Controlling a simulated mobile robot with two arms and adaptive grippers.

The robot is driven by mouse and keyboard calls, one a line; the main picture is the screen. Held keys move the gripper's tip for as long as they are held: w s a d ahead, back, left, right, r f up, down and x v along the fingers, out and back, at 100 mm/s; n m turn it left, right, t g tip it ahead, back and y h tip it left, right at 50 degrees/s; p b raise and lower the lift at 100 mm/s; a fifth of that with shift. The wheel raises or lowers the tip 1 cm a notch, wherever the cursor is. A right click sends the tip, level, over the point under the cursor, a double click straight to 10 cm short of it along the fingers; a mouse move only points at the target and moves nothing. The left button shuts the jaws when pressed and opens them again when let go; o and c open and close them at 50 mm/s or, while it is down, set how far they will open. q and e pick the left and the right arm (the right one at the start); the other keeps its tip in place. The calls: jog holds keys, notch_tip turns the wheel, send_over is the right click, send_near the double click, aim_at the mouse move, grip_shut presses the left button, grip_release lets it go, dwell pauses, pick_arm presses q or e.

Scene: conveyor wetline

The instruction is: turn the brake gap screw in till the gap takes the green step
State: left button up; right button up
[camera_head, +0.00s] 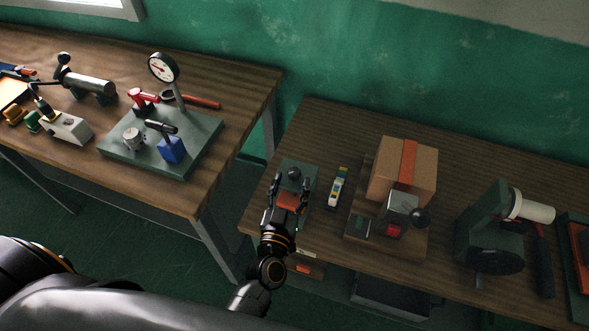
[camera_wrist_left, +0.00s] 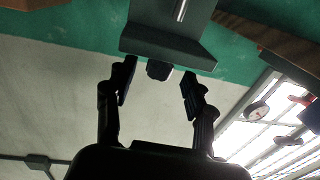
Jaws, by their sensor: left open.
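A small dark grey-green fixture (camera_head: 313,170) with an orange-red part (camera_head: 288,200) stands at the left of the right-hand bench. A round black knob (camera_head: 294,174), which looks like the gap screw's head, is on it. My left gripper (camera_head: 290,183) is open, its fingers reaching to either side of the knob. In the left wrist view the knob (camera_wrist_left: 159,70) is between the open fingers (camera_wrist_left: 157,84), with space on both sides. A step gauge (camera_head: 339,187) with coloured steps, including green, lies right of the fixture. The gap itself is hidden. My right gripper is out of view.
Right of the gauge, a cardboard box (camera_head: 415,166) stands behind a grey device with a red button (camera_head: 393,231). A dark machine with a white roll (camera_head: 530,208) stands farther right. The left bench holds a dial gauge stand (camera_head: 163,69) and tools. A floor gap separates the benches.

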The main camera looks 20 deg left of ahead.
aim_at(292, 179)
pick_arm(q)
jog(key=shift+w+a, duration=0.15)
jog(key=shift+w, duration=1.8)
grip_shut()
jog(key=shift+p, duration=0.35)
